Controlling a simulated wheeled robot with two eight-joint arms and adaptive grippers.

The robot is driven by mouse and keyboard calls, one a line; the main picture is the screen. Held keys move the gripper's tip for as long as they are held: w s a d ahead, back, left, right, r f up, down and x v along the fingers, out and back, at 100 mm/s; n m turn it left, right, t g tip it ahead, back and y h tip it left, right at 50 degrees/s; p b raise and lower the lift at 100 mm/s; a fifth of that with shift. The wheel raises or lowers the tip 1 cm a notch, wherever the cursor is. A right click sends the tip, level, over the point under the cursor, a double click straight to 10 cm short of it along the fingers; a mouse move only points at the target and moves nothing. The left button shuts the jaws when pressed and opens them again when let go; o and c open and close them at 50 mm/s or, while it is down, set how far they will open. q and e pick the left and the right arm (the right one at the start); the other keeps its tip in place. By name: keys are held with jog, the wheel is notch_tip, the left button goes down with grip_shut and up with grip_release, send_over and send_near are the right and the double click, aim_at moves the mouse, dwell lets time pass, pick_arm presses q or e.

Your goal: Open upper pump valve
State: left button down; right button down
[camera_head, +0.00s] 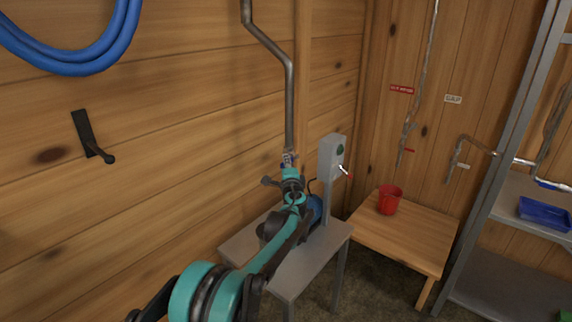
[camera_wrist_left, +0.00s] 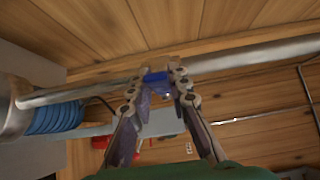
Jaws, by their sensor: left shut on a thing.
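The upper pump valve shows as a small blue handle (camera_wrist_left: 155,77) on a grey metal pipe (camera_wrist_left: 255,54) in the left wrist view. My left gripper (camera_wrist_left: 158,88) has its two fingers on either side of the blue handle and is shut on it. In the head view my left gripper (camera_head: 288,160) is at the lower end of the vertical pipe (camera_head: 289,105), above the small table, and largely hides the valve. Whether the handle lies along or across the pipe is hard to tell. My right gripper is not in view.
A grey table (camera_head: 329,240) holds a blue pump motor (camera_head: 316,207), partly behind my arm, and a grey control box (camera_head: 331,157) close to the right of the gripper. A wooden table (camera_head: 405,237) with a red bucket (camera_head: 389,200) and a metal shelf (camera_head: 505,215) stand at right.

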pick_arm(q)
jog(key=r+m+g+p, duration=0.1)
jog(key=p, duration=0.1)
jog(key=r+m+g+p, duration=0.1)
jog(key=p, duration=0.2)
jog(key=r+m+g+p, duration=0.1)
jog(key=g+p, duration=0.1)
jog(key=shift+w+d+r+p, duration=0.2)
jog(key=shift+w+p, duration=0.1)
jog(key=shift+p, duration=0.1)
jog(key=shift+w+d+r+m+g+y+p, duration=0.15)
jog(key=shift+m+g+p, duration=0.15)
jog(key=shift+p, duration=0.2)
jog(key=shift+r+m+g+y+p, duration=0.1)
jog(key=shift+m+g+y+p, duration=0.15)
jog(key=shift+p, duration=0.2)
jog(key=shift+f, duration=0.1)
jog(key=c, duration=1.4)
grip_release()
jog(key=v, duration=1.2)
